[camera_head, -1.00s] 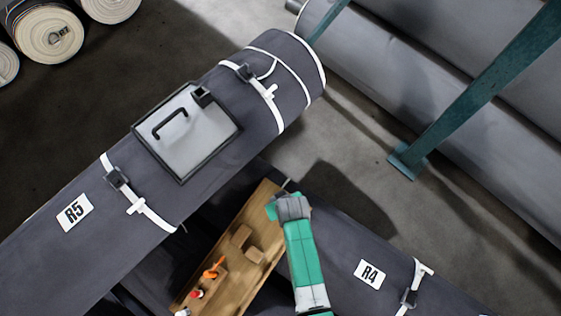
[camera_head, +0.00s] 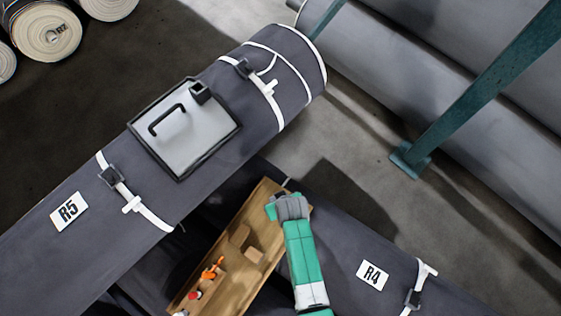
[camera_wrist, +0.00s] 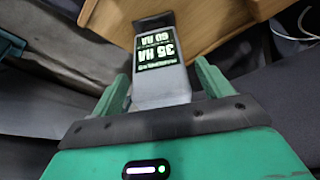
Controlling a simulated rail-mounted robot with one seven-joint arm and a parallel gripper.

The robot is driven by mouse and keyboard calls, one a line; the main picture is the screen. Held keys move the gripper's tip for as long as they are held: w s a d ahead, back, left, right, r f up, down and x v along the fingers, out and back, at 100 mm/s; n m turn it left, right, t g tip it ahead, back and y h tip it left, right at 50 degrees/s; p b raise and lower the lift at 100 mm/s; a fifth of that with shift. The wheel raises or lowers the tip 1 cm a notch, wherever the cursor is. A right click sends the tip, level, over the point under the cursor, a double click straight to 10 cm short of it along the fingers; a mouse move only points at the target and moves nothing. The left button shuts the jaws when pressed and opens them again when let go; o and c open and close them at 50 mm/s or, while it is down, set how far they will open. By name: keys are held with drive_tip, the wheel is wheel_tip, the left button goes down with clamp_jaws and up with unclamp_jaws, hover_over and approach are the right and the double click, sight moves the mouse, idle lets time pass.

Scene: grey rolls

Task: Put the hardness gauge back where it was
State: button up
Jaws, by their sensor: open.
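The hardness gauge (camera_wrist: 158,88) is a grey block with a dark display reading 35 HA and 60 RA, upside down in the wrist view. It lies between the two green fingers of my gripper (camera_wrist: 161,72), with its far end against or over the wooden tray (camera_wrist: 205,22). The fingers are open, one on each side of it. I cannot tell what the gauge rests on. In the head view my gripper (camera_head: 272,207) is at the upper right end of the wooden tray (camera_head: 262,196), and the gauge cannot be made out there.
Roll R5 (camera_head: 70,210) carries a framed grey plate (camera_head: 185,135) with a black handle. Roll R4 (camera_head: 372,275) lies to the right. A teal post (camera_head: 470,90) stands upper right.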

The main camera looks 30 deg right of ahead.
drive_tip(key=p+v, duration=0.6)
drive_tip(key=v, duration=0.6)
drive_tip(key=w+r+t+h, duration=0.1)
drive_tip(key=w+r+t, duration=0.2)
drive_tip(key=w+r, duration=0.55)
drive_tip(key=w+r+t, duration=0.2)
drive_tip(key=w+r, duration=0.3)
drive_tip(key=r, duration=0.6)
drive_tip(key=w+a+r+t, duration=0.1)
drive_tip(key=w+r+t, duration=0.1)
drive_tip(key=r, duration=0.7)
drive_tip(key=w+a+r+t, duration=0.2)
drive_tip(key=w+r+t, duration=0.1)
drive_tip(key=r, duration=0.7)
drive_tip(key=s+a+r+t, duration=0.1)
drive_tip(key=a+r+t, duration=0.15)
drive_tip(key=r, duration=0.75)
drive_tip(key=s+a+r+t, duration=0.2)
drive_tip(key=r+t, duration=0.1)
drive_tip(key=r, duration=0.7)
drive_tip(key=s+a+r+t, duration=0.2)
drive_tip(key=s+r, duration=0.3)
drive_tip(key=r, duration=0.4)
drive_tip(key=s+a+r+t+y, duration=0.1)
drive_tip(key=s+a+r+t, duration=0.1)
drive_tip(key=s+r, duration=0.4)
wheel_tip(320, 180, up, 3)
drive_tip(key=shift+a+f+n+t, duration=0.15)
drive_tip(key=shift+a+n+t, duration=0.2)
drive_tip(key=shift+t, duration=0.3)
